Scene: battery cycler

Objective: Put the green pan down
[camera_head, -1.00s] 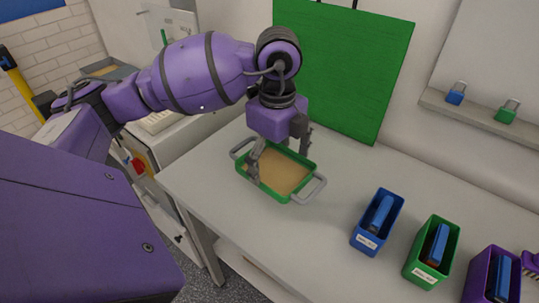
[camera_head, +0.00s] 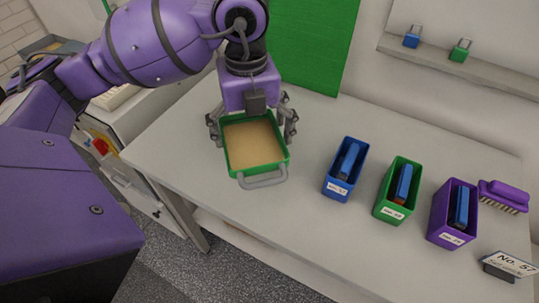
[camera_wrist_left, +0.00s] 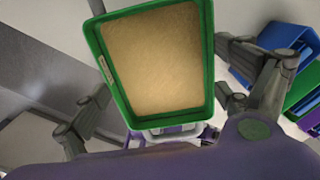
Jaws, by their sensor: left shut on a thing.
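The green pan (camera_head: 287,160) has a green rim, a tan inside and a grey loop handle facing the front. It is at the left part of the white table. It fills the upper middle of the left wrist view (camera_wrist_left: 207,60), with a grey handle near my palm. My left gripper (camera_head: 252,122) is above the pan with its fingers spread at the pan's two sides, shut on it. Those fingers also show on both sides of the pan in the left wrist view (camera_wrist_left: 165,98). Whether the pan's underside touches the table is hidden. My right gripper is not in view.
A blue bin (camera_head: 336,188), a green bin (camera_head: 385,211) and a purple bin (camera_head: 440,235) stand to the right on the table (camera_head: 310,240), each holding a blue item. A purple brush (camera_head: 503,195) and a sign (camera_head: 510,264) lie beyond them. Table in front is clear.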

